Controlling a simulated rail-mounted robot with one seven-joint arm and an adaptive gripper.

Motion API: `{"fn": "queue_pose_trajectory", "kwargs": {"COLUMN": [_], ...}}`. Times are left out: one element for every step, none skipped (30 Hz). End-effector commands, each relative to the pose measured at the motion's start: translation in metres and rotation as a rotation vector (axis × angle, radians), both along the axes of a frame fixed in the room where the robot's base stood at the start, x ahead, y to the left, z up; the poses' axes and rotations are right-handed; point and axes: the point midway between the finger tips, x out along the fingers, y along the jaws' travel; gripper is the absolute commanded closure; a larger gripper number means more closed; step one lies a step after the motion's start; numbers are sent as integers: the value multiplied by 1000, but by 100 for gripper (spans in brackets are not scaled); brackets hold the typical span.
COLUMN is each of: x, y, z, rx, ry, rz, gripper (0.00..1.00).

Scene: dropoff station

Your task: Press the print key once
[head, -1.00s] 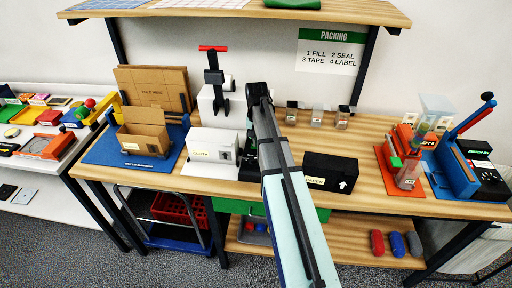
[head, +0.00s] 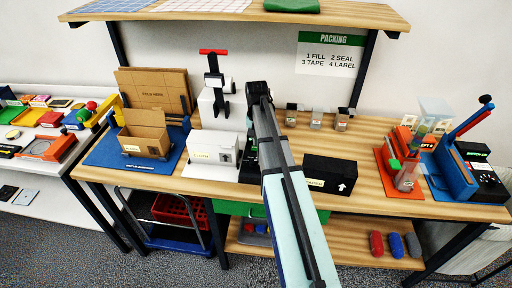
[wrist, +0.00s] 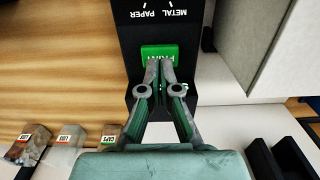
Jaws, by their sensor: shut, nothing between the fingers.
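The green print key (wrist: 158,50) sits on a black device in the wrist view, its lettering upside down and partly covered by my fingertips. The black device (wrist: 128,35) also carries the words METAL and PAPER with small marks. My gripper (wrist: 158,68) is shut and empty, its fingertips over the near edge of the key. I cannot tell whether they touch it. In the head view the black device (head: 247,165) is partly hidden behind my arm; the key and fingertips cannot be made out there.
A white box labelled CLOTH (head: 213,148) stands left of the device, and a black box labelled PAPER (head: 330,174) stands right. A white stand with a red-topped lever (head: 213,70) rises behind. Small labelled containers (head: 317,118) stand at the back. Wood between them is bare.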

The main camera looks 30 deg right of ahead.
Motion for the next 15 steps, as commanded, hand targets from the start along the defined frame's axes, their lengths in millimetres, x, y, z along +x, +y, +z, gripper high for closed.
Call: {"fn": "queue_pose_trajectory", "kwargs": {"x": [0, 0, 0, 0, 0, 0, 0, 0, 0, 0, 0, 0, 0, 0, 0], "y": [0, 0, 0, 0, 0, 0, 0, 0, 0, 0, 0, 0, 0, 0, 0], "z": [7, 9, 12, 14, 16, 19, 21, 23, 26, 28, 30, 33, 35, 37, 40], "rx": [0, 0, 0, 0, 0, 0, 0, 0, 1, 1, 1, 1, 0, 0, 0], "ry": [0, 0, 0, 0, 0, 0, 0, 0, 1, 1, 1, 1, 0, 0, 0], "rz": [0, 0, 0, 0, 0, 0, 0, 0, 0, 0, 0, 0, 0, 0, 0], "gripper": [100, 100, 100, 100, 100, 100, 100, 100, 100, 100, 100, 100, 100, 100, 100]}}
